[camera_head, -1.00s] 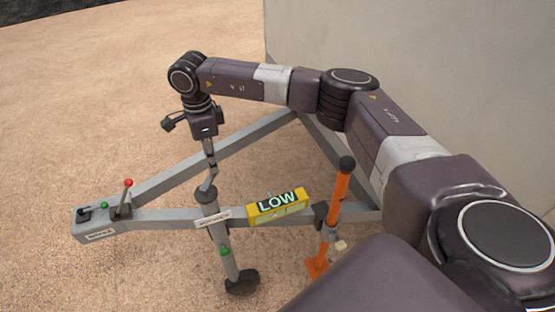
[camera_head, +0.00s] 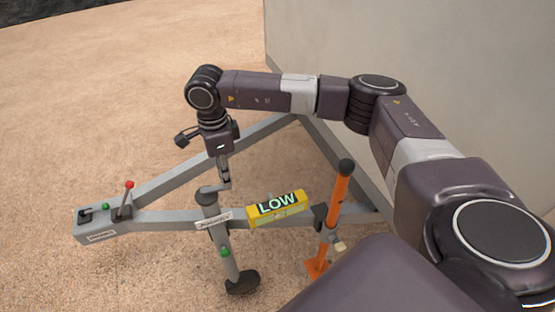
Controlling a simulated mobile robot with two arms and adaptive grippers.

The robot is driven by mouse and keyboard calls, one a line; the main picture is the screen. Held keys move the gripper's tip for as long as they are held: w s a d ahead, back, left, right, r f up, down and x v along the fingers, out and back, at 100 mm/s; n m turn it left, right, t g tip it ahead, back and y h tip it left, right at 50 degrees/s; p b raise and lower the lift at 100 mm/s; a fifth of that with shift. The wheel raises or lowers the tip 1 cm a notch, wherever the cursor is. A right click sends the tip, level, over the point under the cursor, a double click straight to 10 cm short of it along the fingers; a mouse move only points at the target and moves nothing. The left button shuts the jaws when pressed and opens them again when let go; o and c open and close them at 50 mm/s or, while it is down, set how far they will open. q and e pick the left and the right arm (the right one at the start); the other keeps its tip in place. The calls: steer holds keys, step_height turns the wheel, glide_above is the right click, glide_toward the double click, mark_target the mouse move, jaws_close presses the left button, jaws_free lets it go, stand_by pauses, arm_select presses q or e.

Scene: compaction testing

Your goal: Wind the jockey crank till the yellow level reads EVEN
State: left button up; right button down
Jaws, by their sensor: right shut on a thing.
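The grey jockey post (camera_head: 219,240) stands upright at the trailer drawbar, with its foot on the ground. The jockey crank (camera_head: 216,189) sits on top of the post, its arm pointing right. My right gripper (camera_head: 223,172) is above it, pointing down and shut on the crank's handle. The fingers cover much of the handle. The yellow level (camera_head: 277,208) lies on the drawbar right of the post and reads LOW. My left gripper is not in view.
The grey A-shaped drawbar (camera_head: 168,216) carries a red-knobbed lever (camera_head: 129,185) and a coupling at its left end. An orange post (camera_head: 338,205) with a black top stands right of the level. A grey wall (camera_head: 430,60) is behind my right arm. Sandy ground lies around.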

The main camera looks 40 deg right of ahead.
steer(key=shift+s+a, duration=0.25)
steer(key=shift+s, duration=0.2)
steer(key=s+a, duration=0.1)
steer(key=a+b, duration=0.1)
steer(key=a, duration=0.1)
steer(key=s+a, duration=0.1)
steer(key=a, duration=0.1)
steer(key=shift+s+a+b, duration=0.1)
steer(key=shift+s+b, duration=0.2)
steer(key=shift+b, duration=0.1)
steer(key=c, duration=1.8)
jaws_free()
steer(key=shift+c, duration=0.2)
